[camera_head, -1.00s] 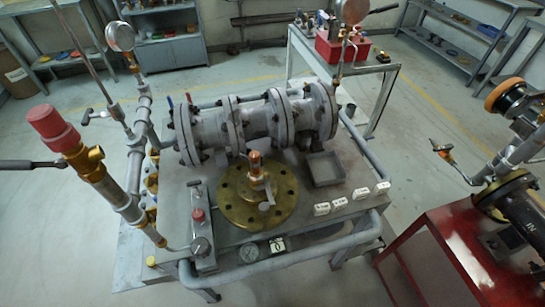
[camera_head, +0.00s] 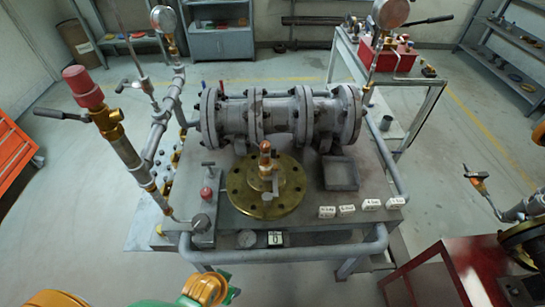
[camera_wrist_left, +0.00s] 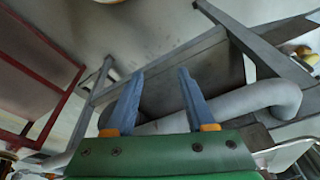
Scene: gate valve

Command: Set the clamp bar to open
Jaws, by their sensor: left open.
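I cannot tell for sure which part is the clamp bar. A small grey bar (camera_head: 275,184) stands at the brass centrepiece (camera_head: 265,165) on the round brass flange (camera_head: 240,200). Left of the flange is a narrow grey fixture with a T-handle (camera_head: 208,165) and a red knob (camera_head: 206,193). My left gripper (camera_wrist_left: 160,75) is open and empty in the left wrist view, its two blue-grey fingers apart over a thick grey pipe (camera_wrist_left: 255,97) and the frame. In the head view only green and yellow parts of my arm show at the bottom edge, below the bench. My right gripper is not in view.
A large grey flanged valve body (camera_head: 280,115) lies across the bench behind the flange. A pipe post with a red cap (camera_head: 82,82) rises at left. A grey tray (camera_head: 341,173) and several white labels (camera_head: 347,209) are at right. A red cart (camera_head: 460,270) stands front right.

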